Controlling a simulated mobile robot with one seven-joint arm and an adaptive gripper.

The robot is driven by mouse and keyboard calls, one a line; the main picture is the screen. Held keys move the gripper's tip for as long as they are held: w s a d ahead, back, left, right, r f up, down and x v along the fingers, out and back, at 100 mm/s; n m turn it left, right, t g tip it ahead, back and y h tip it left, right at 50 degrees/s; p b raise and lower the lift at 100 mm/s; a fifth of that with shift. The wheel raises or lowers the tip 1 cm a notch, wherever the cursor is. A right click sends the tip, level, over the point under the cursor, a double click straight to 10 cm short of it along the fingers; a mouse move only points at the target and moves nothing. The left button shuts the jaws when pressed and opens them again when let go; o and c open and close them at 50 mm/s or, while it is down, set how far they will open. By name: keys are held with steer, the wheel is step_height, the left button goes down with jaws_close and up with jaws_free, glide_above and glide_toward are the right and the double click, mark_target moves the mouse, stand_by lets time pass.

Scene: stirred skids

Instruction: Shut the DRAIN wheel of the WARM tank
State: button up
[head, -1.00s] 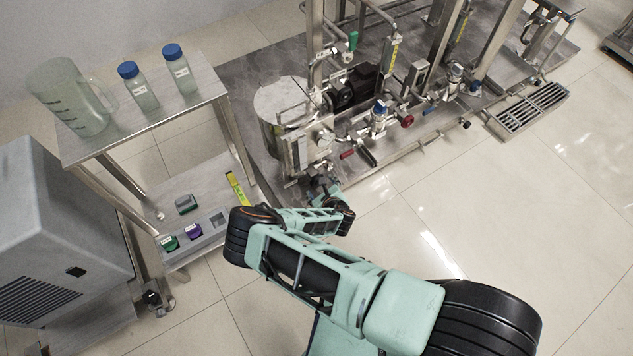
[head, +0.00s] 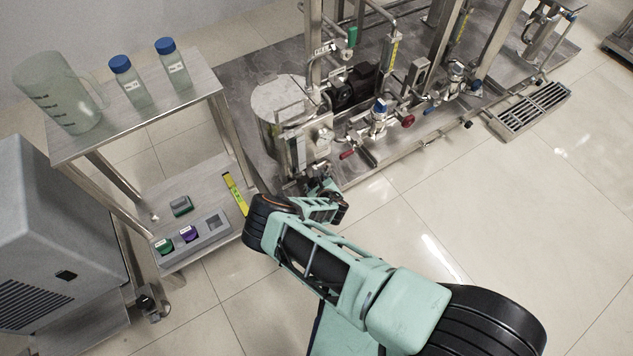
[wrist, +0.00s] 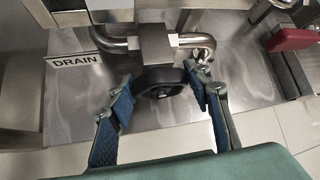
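The black drain wheel (wrist: 161,82) sits under a grey block on a bent steel pipe in the wrist view. A white plate reading DRAIN (wrist: 74,62) is to its left. My gripper (wrist: 160,76) is open, with one blue-padded finger on each side of the wheel. I cannot tell whether either fingertip touches it. In the head view my gripper (head: 324,189) is low at the front of the skid, below the round steel tank (head: 286,98). The wheel is not clear there, and no WARM label is readable.
A red handle (wrist: 292,38) is at the right in the wrist view. A steel side table (head: 200,88) with a jug and two blue-capped bottles stands left of the skid. The tiled floor (head: 500,220) to the right is clear.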

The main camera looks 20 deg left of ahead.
steer(key=c, duration=0.7)
steer(key=shift+w+r, duration=0.1)
steer(key=shift+d+m+g+y+p, duration=0.1)
steer(key=shift+m+g+y+p, duration=0.4)
steer(key=shift+g, duration=0.1)
steer(key=shift+w+m+g+y, duration=0.1)
steer(key=shift+m+g+y, duration=0.45)
steer(key=shift+g, duration=0.25)
steer(key=shift+d+m+g+y+b, duration=0.1)
steer(key=shift+m+g+y+b, duration=0.3)
steer(key=shift+m+g+y, duration=1.15)
steer(key=shift+g+y, duration=0.35)
steer(key=shift+y, duration=0.15)
